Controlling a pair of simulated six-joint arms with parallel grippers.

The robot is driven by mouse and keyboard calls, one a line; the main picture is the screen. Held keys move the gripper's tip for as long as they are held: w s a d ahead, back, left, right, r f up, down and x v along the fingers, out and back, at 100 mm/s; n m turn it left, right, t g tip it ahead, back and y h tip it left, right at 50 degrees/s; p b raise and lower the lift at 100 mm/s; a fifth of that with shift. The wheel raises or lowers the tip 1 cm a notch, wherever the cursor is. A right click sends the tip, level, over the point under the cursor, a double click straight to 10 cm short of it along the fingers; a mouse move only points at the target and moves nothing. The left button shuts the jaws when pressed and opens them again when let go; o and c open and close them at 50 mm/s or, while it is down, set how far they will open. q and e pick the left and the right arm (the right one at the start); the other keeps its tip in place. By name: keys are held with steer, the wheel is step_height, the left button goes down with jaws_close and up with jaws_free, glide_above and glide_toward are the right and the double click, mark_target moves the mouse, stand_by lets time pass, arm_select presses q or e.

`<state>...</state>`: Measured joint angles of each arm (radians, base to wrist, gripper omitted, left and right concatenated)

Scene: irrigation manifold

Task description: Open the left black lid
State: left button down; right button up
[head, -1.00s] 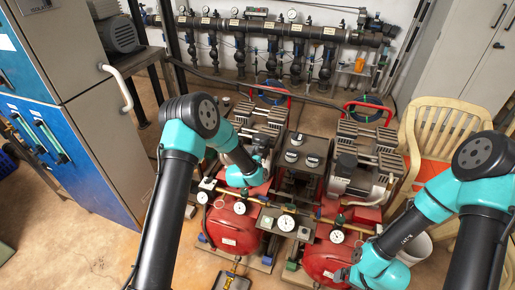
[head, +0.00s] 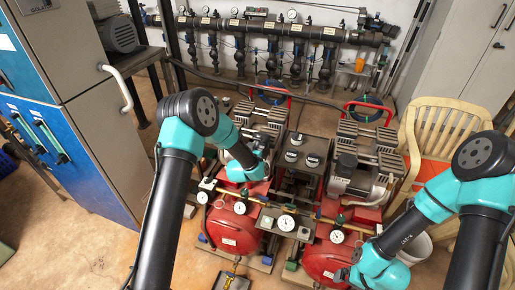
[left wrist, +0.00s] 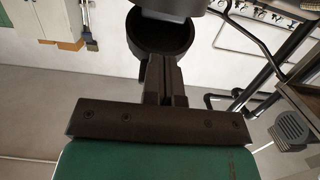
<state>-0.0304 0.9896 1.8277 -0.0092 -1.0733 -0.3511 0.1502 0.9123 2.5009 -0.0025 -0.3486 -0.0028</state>
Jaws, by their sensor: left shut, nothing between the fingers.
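In the left wrist view my left gripper (left wrist: 164,80) is shut and empty, its narrow dark fingers together. A dark, round, cup-like part (left wrist: 160,35) is just beyond the fingertips; I cannot tell whether it is the left black lid or whether the fingers touch it. In the head view my left arm ends over the left compressor (head: 262,125), and its fingers are too small and covered to make out. I cannot pick out the left black lid with certainty in the head view. My right gripper (head: 342,275) is low at the right red tank; its fingers are unclear.
Two red tanks (head: 232,230) with pressure gauges (head: 286,222) stand in the middle. A black manifold pipe (head: 270,28) runs along the back wall. A blue-grey cabinet (head: 75,110) is at the left. A cream chair (head: 440,135) is at the right. Bare floor lies front left.

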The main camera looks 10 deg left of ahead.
mark_target(257, 139)
arm_select(q)
steer(key=shift+w+d+r, duration=0.1)
steer(key=shift+w+r, duration=0.95)
steer(key=shift+r, duration=0.2)
steer(key=shift+w, duration=0.15)
steer(key=shift+w+d+r, duration=0.1)
steer(key=shift+w+r, duration=0.25)
steer(key=shift+w, duration=0.35)
steer(key=shift+w+d+r, duration=0.1)
steer(key=shift+w+r, duration=0.2)
steer(key=shift+w, duration=0.4)
steer(key=shift+w+r, duration=0.35)
steer(key=shift+w, duration=0.55)
steer(key=shift+w+d, duration=0.15)
steer(key=shift+w, duration=0.8)
steer(key=s+a+r, duration=0.1)
steer(key=s+r, duration=0.1)
steer(key=s, duration=0.9)
steer(key=shift+f, duration=0.1)
